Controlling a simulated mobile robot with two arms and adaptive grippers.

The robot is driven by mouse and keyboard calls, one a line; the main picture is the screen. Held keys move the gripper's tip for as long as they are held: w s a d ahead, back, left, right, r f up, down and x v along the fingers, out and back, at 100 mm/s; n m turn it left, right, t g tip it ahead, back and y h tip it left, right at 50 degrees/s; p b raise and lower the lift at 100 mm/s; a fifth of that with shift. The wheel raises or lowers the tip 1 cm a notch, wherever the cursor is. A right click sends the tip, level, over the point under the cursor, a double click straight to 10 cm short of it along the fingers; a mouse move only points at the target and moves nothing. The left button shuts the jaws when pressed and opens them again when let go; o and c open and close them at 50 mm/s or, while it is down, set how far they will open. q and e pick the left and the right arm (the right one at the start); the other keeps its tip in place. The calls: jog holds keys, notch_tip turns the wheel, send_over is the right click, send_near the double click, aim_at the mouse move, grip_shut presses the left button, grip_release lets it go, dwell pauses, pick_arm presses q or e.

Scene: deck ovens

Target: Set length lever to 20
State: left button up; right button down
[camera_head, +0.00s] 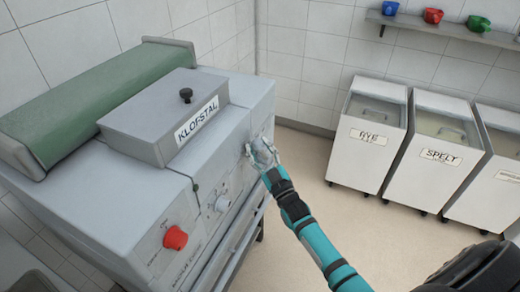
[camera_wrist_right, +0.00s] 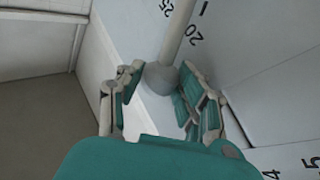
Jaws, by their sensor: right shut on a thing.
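The length lever is a pale rod (camera_wrist_right: 179,30) ending in a round grey knob (camera_wrist_right: 160,79) in the right wrist view. My right gripper (camera_wrist_right: 158,88) is shut on the knob, with one finger on each side. The rod crosses the scale between the printed 25 (camera_wrist_right: 167,8) and 20 (camera_wrist_right: 194,35); I cannot tell its exact reading. In the head view, my right gripper (camera_head: 263,153) is at the right end of the front of the grey KLOFSTAL machine (camera_head: 95,215) and hides the lever. My left gripper is not in view.
The machine's front also has a red knob (camera_head: 175,238) and a pale dial (camera_head: 222,203). White RYE (camera_head: 368,150) and SPELT (camera_head: 437,170) bins stand along the wall at right, under a shelf (camera_head: 440,28) of coloured scoops. Open floor (camera_head: 310,165) lies between.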

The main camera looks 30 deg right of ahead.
jog(key=shift+a+f, duration=0.1)
jog(key=shift+f, duration=0.1)
jog(key=c, duration=1.1)
grip_release()
jog(key=shift+s+r, duration=0.1)
jog(key=v, duration=1.2)
